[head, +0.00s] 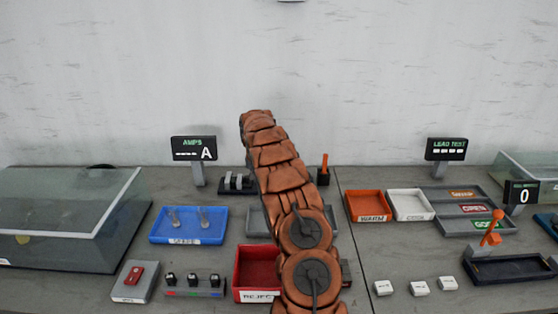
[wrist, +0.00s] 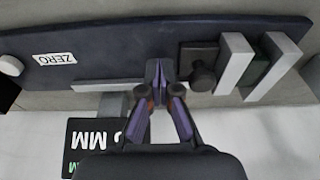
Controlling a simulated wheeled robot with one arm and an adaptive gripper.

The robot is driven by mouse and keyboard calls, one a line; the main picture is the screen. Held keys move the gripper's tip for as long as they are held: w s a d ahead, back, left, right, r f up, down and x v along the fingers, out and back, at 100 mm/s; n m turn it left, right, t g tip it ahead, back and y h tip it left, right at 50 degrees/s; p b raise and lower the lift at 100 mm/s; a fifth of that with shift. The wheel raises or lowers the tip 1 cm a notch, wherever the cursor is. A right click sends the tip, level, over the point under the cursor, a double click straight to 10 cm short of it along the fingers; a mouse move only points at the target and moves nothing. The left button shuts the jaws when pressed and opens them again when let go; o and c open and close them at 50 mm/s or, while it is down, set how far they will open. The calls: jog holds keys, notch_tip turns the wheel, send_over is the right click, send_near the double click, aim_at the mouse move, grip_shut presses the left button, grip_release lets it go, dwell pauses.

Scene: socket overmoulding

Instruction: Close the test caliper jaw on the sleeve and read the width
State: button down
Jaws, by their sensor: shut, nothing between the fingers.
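The test caliper shows in the wrist view as a dark base (wrist: 110,45) with a ZERO label, a pale bar, a dark slider with a round knob (wrist: 202,75), and two pale jaw plates (wrist: 237,62). A dark green-grey piece (wrist: 258,72), perhaps the sleeve, sits between the plates. My gripper (wrist: 158,75) is shut and empty, just left of the slider; I cannot tell whether it touches it. In the head view the caliper (head: 226,187) is partly behind my arm and my gripper is hidden. A display reading in MM (wrist: 95,140) is partly covered by my gripper, its digits unclear.
Left of my arm stand a blue tray (head: 160,238) with clear pieces, a red reject bin (head: 240,280) and an amps display (head: 193,148). An orange-handled lever (head: 324,165) stands close right of my arm. Warm (head: 365,192) and white (head: 422,215) trays lie further right.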

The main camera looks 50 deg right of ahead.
jog(key=shift+w+a, duration=0.25)
jog(key=shift+w, duration=0.05)
jog(key=shift+w+a, duration=0.2)
jog(key=shift+w, duration=0.05)
dwell(0.8)
jog(key=shift+s+d, duration=0.1)
jog(key=shift+s+d+b, duration=0.35)
jog(key=shift+s+b, duration=0.05)
jog(key=w+d+v, duration=0.1)
jog(key=v, duration=0.5)
jog(key=shift+r+p, duration=0.45)
jog(key=shift+r, duration=0.1)
dwell(0.3)
jog(key=shift+s, duration=0.15)
dwell(0.4)
